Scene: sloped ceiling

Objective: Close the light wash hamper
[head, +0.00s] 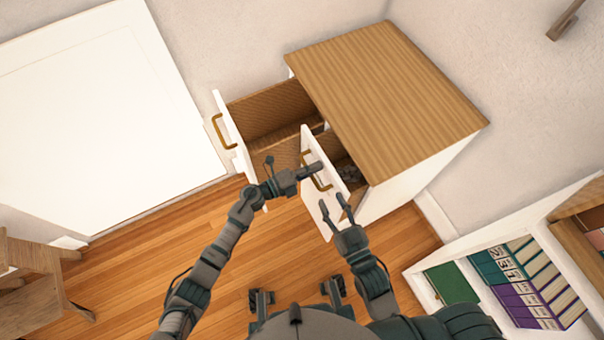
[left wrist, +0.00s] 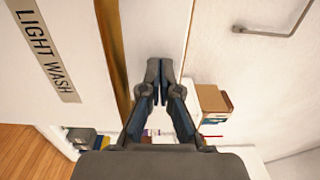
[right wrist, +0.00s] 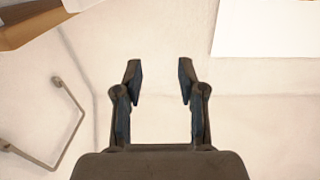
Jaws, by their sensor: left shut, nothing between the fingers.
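The light wash hamper is the right pull-out of the white cabinet, with a white front (head: 326,214) and a brass handle (head: 308,160). It stands partly open, with something dark inside. Its "LIGHT WASH" label (left wrist: 45,50) and brass handle (left wrist: 113,50) show in the left wrist view. My left gripper (head: 318,167) is shut and empty, close to the handle at the front; I cannot tell whether it touches. It also shows in the left wrist view (left wrist: 160,75). My right gripper (head: 344,202) is open and empty near the front's lower end, and shows in the right wrist view (right wrist: 159,75).
The cabinet has a wood top (head: 390,95). A second pull-out (head: 226,125) to the left stands further open, with its own brass handle. A shelf with binders (head: 515,270) stands at lower right, a wooden piece of furniture (head: 40,270) at lower left. Wooden floor lies between.

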